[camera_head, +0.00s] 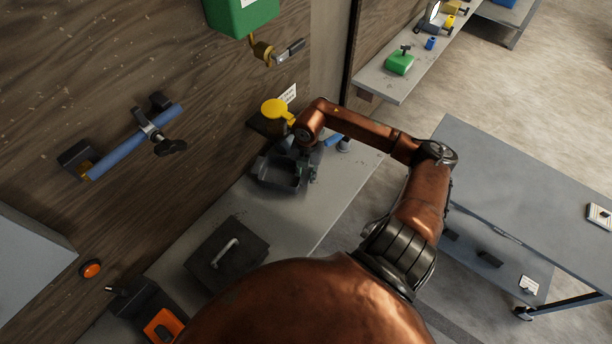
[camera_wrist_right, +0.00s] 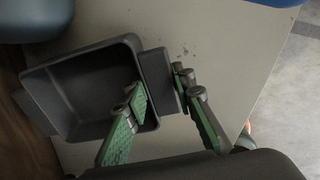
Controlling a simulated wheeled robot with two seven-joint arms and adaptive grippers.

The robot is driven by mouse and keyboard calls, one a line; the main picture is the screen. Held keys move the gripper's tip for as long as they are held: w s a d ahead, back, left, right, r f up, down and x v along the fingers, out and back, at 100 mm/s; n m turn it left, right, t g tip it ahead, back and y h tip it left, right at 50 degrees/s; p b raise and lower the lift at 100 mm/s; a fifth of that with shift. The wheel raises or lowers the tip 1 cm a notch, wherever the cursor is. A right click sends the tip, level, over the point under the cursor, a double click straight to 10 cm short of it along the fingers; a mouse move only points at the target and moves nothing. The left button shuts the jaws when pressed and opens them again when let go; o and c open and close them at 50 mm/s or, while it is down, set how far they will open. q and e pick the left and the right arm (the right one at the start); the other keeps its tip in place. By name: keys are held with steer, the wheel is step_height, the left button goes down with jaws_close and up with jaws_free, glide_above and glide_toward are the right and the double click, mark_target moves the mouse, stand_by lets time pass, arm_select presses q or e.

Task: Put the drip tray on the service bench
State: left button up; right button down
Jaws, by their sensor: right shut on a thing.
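The drip tray (camera_head: 277,175) is a dark grey, open, shallow box over the far part of the grey bench (camera_head: 320,207) along the wooden wall. I cannot tell whether it rests on the bench or hangs just above it. In the right wrist view the drip tray (camera_wrist_right: 85,88) looks empty, with a block-like grip at its right side. My right gripper (camera_head: 310,166) is at the tray's right side. In the wrist view my right gripper (camera_wrist_right: 162,92) has its green-padded fingers on both sides of that grip. My left gripper is not in view.
A yellow round-topped thing (camera_head: 275,109) stands behind the tray by the wall. A dark plate with a handle (camera_head: 227,255) lies nearer on the bench, with bare surface between. A grey wheeled table (camera_head: 520,190) stands at right. A blue clamped bar (camera_head: 135,141) juts from the wall.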

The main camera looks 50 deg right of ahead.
steer(key=shift+f, duration=0.3)
steer(key=c, duration=1.6)
jaws_free()
steer(key=shift+f, duration=0.1)
steer(key=shift+r, duration=3.85)
